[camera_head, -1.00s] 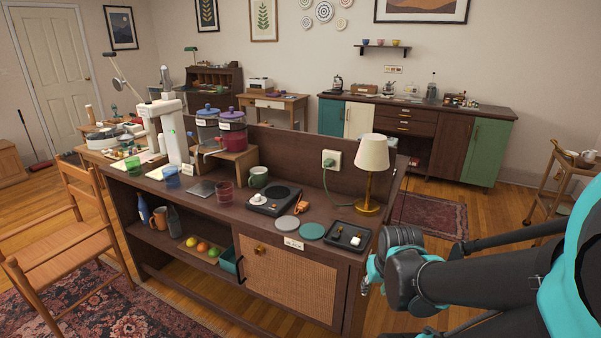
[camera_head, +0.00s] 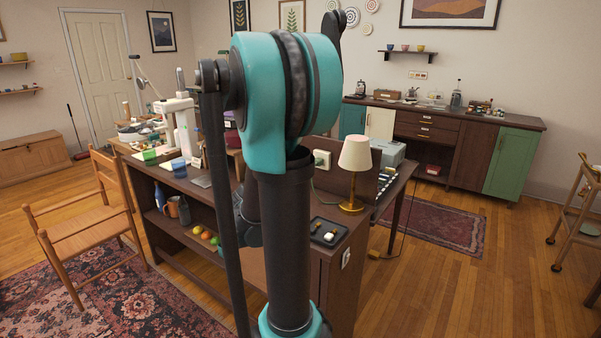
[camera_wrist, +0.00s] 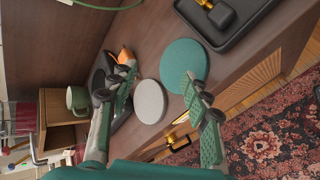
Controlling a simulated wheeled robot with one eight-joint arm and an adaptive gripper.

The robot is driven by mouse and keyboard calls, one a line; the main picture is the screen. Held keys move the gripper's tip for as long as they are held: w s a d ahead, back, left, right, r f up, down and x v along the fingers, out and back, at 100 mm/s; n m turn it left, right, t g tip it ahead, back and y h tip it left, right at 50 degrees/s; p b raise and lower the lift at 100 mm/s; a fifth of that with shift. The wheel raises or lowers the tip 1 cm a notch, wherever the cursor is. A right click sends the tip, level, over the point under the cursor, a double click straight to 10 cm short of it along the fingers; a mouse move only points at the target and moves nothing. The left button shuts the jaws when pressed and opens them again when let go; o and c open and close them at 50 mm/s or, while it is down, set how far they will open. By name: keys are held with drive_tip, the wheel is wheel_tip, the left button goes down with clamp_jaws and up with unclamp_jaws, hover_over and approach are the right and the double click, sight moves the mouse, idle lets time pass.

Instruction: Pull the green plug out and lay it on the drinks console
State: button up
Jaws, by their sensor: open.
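The wooden drinks console (camera_head: 338,285) stands mid-view, partly hidden by my arm. A cream wall socket (camera_head: 322,158) is on its back panel, left of the lamp; a green cord hangs below it. In the wrist view a thin green cord (camera_wrist: 105,8) crosses the top edge; the plug itself is not clearly seen. My gripper (camera_wrist: 158,78) is open and empty above the console top (camera_wrist: 152,42), its fingers spread over a grey coaster (camera_wrist: 149,103) and a teal coaster (camera_wrist: 186,62). It is hidden behind my arm in the head view.
A lamp (camera_head: 355,163) and a black tray (camera_head: 325,232) stand at the console's right end.

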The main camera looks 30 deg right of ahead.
drive_tip(key=shift+w+d+r+n+t+h, duration=0.25)
drive_tip(key=shift+w+d+r+n+h, duration=1)
drive_tip(key=shift+w+d+n, duration=1.85)
drive_tip(key=shift+w+d+r+n+t+h, duration=0.3)
drive_tip(key=shift+w+d+r+n+h, duration=1.2)
drive_tip(key=shift+d, duration=3.2)
drive_tip(key=shift+w+d+r+n+t+h, duration=0.25)
drive_tip(key=shift+w+d+r+n+h, duration=0.8)
drive_tip(key=shift+w+d+n, duration=2)
drive_tip(key=shift+s+d+m, duration=0.25)
drive_tip(key=shift+d+m, duration=0.2)
drive_tip(key=shift+m, duration=0.2)
drive_tip(key=shift+s+d+m, duration=0.2)
drive_tip(key=shift+d+m, duration=0.2)
drive_tip(key=shift+m, duration=0.2)
clamp_jaws()
